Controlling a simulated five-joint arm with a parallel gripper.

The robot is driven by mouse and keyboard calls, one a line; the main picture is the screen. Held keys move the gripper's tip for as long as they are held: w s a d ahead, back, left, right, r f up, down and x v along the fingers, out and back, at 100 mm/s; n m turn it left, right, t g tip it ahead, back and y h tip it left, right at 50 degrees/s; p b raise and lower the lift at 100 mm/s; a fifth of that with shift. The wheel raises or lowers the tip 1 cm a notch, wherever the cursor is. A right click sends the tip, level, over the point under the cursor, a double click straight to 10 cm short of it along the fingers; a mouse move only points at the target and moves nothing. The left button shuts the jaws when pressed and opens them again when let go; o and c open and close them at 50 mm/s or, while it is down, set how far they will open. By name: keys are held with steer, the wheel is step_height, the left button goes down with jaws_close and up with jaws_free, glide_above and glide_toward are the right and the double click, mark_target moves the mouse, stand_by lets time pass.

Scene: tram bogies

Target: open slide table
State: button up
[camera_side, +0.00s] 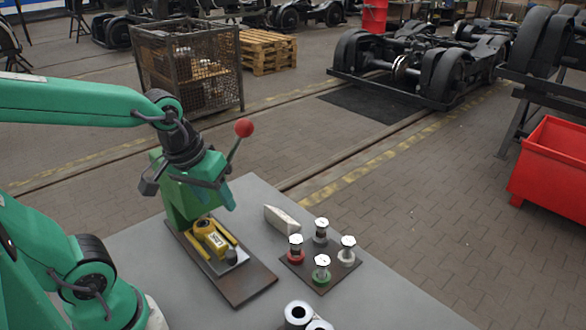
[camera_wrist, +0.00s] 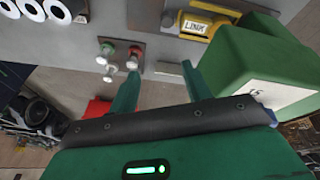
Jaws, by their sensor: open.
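The slide table (camera_side: 219,267) appears to be the grey plate between yellow rails on a dark base plate (camera_side: 247,288), in front of the green press (camera_side: 177,203). A yellow block labelled LINK (camera_side: 211,238) sits on it, with a small dark knob (camera_side: 231,257) at its near end. The wrist view shows the yellow block (camera_wrist: 195,24) and the knob (camera_wrist: 168,18) at the top. My gripper (camera_side: 195,182) is above the press area. Its two green fingers are spread and empty in the wrist view (camera_wrist: 160,69), with the green press (camera_wrist: 248,62) close to the right finger.
A red-ball lever (camera_side: 243,128) rises beside my gripper. A small plate (camera_side: 322,266) carries several silver-topped plungers. A pale wedge-shaped block (camera_side: 282,219) lies behind it. Grey rings (camera_side: 299,314) stand at the front edge. The bench top (camera_side: 385,305) is clear at right.

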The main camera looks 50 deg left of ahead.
mark_target(231, 253)
steer(key=shift+w+a+f+n+g, duration=0.15)
steer(key=shift+w+f+n+g, duration=0.35)
steer(key=shift+f+n, duration=1)
steer(key=shift+w+a+f+n+g, duration=0.2)
steer(key=shift+f+n+g, duration=0.5)
steer(key=shift+f+n, duration=0.75)
steer(key=shift+w+a+f+n+g, duration=0.1)
steer(key=shift+w+f+n+g, duration=0.4)
steer(key=shift+f+n, duration=0.95)
steer(key=shift+s+f+m, duration=0.1)
steer(key=shift+f+m, duration=0.15)
steer(key=shift+m, duration=0.05)
steer(key=shift+f, duration=3.85)
jaws_close()
